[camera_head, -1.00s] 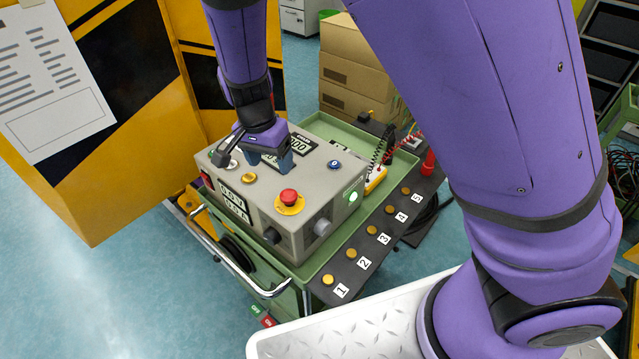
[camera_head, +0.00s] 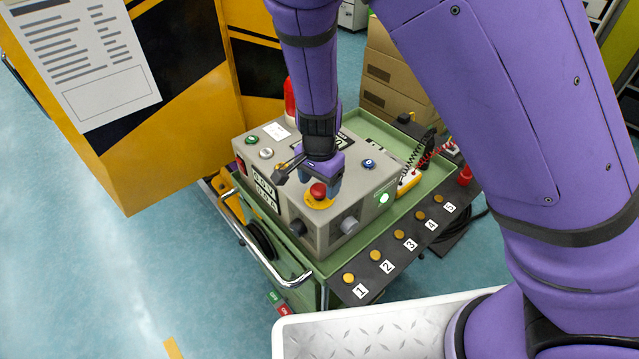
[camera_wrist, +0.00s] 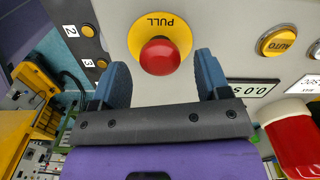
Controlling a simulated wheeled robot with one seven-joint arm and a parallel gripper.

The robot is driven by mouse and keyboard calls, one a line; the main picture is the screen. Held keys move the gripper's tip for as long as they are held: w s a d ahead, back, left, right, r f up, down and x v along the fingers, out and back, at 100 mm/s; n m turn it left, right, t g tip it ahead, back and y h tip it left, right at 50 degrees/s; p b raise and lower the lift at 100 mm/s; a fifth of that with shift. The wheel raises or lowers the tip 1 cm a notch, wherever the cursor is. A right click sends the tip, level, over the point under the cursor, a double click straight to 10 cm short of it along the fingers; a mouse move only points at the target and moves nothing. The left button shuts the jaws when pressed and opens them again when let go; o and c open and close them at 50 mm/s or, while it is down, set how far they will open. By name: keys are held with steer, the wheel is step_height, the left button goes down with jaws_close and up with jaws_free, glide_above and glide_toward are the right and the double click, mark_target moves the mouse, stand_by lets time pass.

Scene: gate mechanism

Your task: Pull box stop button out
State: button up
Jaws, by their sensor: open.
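The box stop button (camera_head: 318,191) is a red mushroom knob on a yellow disc, on the top face of the grey control box (camera_head: 345,205). In the wrist view the red knob (camera_wrist: 160,57) sits on a yellow disc marked PULL. My gripper (camera_head: 320,186) is right above and behind the button in the head view. In the wrist view its two blue fingers (camera_wrist: 162,72) are apart, one to each side of the knob, with gaps on both sides. Nothing is held. Whether the fingertips are level with the knob cannot be told.
A yellow AUTO button (camera_wrist: 278,41) and a red beacon (camera_wrist: 292,140) are on the box near my gripper. The box stands on a green cart (camera_head: 405,210) with numbered buttons along a dark strip (camera_head: 385,265). A yellow cabinet (camera_head: 170,165) stands at left, cardboard boxes (camera_head: 395,85) behind.

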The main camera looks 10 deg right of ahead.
mark_target(319, 188)
steer(key=shift+f, duration=0.45)
jaws_close()
steer(key=shift+r, duration=0.8)
jaws_free()
steer(key=shift+r, duration=0.1)
step_height(319, 188, up, 11)
